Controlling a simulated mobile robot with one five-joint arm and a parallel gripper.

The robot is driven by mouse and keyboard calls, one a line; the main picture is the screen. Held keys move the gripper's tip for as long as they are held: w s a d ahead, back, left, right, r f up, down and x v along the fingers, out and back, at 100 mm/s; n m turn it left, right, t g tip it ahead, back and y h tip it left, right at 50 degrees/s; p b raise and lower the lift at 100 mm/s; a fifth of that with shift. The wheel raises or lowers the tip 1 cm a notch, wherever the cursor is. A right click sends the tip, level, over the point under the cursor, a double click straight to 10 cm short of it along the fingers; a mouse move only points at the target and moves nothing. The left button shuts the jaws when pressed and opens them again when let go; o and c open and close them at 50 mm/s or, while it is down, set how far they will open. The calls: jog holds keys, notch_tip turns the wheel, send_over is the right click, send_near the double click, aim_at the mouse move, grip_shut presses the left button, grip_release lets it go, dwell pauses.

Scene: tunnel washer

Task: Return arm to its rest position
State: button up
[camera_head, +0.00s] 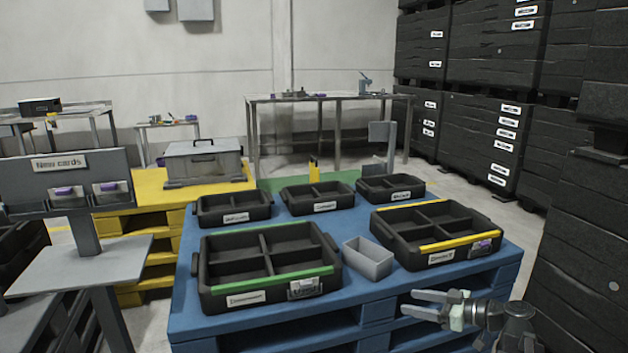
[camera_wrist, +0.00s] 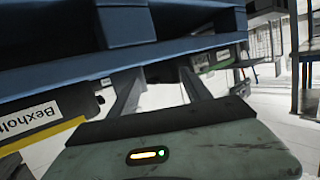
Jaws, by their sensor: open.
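My gripper (camera_head: 424,305) shows at the lower right of the head view. Its two fingers are spread apart with nothing between them. It points left, in front of the near edge of the blue pallet (camera_head: 385,315), below the pallet's top. In the wrist view my gripper (camera_wrist: 160,88) reaches forward with its fingers apart and empty. The blue pallet (camera_wrist: 170,50) fills the upper part of that view, close to the fingers. I cannot tell whether they touch it.
On the pallet stand several black trays, including a green-edged one (camera_head: 268,265) and a yellow-edged one (camera_head: 430,235). A small grey bin (camera_head: 368,262) stands between them. Stacked black crates (camera_head: 580,230) rise at the right. A card stand (camera_head: 80,185) is at the left.

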jog(key=s+a+f+g+h+p, duration=0.1)
jog(key=s+a+f+g+h, duration=0.2)
jog(key=a, duration=0.5)
jog(key=s+a+f+m+g+h, duration=0.1)
jog(key=a+f+g, duration=0.2)
jog(key=a+f, duration=0.35)
jog(key=s+a+f+g+h+p, duration=0.1)
jog(key=s+a+f+g+h, duration=0.2)
jog(key=a, duration=0.6)
jog(key=s+d+f+m+h, duration=0.1)
jog(key=d+f+m+h, duration=0.3)
jog(key=d+m, duration=0.5)
notch_tip(320, 180, up, 39)
jog(key=p, duration=3.7)
jog(key=shift+s+d+h+p, duration=0.15)
jog(key=shift+h+p, duration=0.15)
jog(key=shift+p, duration=0.1)
